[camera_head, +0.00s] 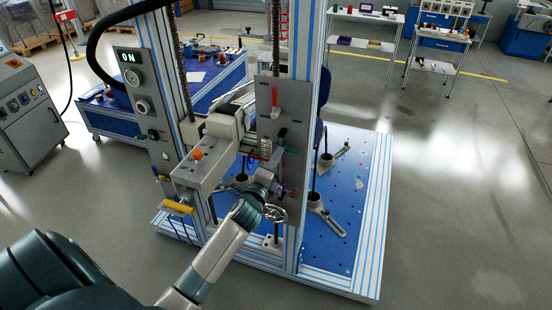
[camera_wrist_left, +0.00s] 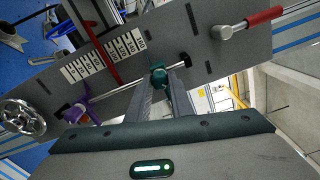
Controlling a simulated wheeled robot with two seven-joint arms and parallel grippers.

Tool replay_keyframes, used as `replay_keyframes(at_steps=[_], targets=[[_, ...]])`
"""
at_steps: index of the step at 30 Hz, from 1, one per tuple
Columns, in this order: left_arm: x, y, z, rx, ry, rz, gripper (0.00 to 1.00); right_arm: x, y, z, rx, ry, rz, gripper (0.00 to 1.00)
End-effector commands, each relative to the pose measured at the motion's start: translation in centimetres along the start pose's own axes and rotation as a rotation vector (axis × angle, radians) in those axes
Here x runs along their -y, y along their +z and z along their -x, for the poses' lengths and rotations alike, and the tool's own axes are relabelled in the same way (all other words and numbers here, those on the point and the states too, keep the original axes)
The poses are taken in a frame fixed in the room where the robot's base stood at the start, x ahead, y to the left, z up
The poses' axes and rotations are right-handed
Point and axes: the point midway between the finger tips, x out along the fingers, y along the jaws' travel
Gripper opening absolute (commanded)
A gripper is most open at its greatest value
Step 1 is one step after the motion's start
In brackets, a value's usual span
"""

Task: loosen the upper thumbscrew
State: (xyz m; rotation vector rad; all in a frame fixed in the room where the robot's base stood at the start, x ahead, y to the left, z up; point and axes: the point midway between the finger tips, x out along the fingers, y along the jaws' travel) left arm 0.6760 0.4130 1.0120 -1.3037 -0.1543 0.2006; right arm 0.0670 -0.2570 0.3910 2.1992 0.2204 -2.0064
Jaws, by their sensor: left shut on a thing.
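The upper thumbscrew is a small dark green knob (camera_wrist_left: 158,76) on a thin rod along the grey panel (camera_wrist_left: 215,62). In the left wrist view my left gripper (camera_wrist_left: 161,86) has its two fingers closed around it. In the head view my left gripper (camera_head: 274,156) reaches up to the front of the panel (camera_head: 292,95), and the fingertips are small there. A purple lower thumbscrew (camera_wrist_left: 76,113) sits further down the same rod and is free of the gripper. My right gripper is not in view.
A red-handled lever (camera_wrist_left: 262,17) sticks out of the panel above the green knob. A handwheel (camera_wrist_left: 22,117) is below; it also shows in the head view (camera_head: 275,213). A box with an orange knob (camera_head: 197,154) stands left of my gripper. Open floor (camera_head: 450,200) lies right.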

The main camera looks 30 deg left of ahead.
Motion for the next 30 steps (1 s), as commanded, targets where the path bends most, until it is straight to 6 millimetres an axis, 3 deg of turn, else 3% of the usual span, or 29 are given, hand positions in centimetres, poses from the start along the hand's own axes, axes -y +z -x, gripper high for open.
replay_keyframes(at_steps=[18,30], targets=[[0.1,0.1,0.0,0.003,0.001,0.579,0.00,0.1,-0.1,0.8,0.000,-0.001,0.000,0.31],[0.2,0.2,0.0,0.002,0.000,0.823,0.00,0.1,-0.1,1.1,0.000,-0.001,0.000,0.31]])
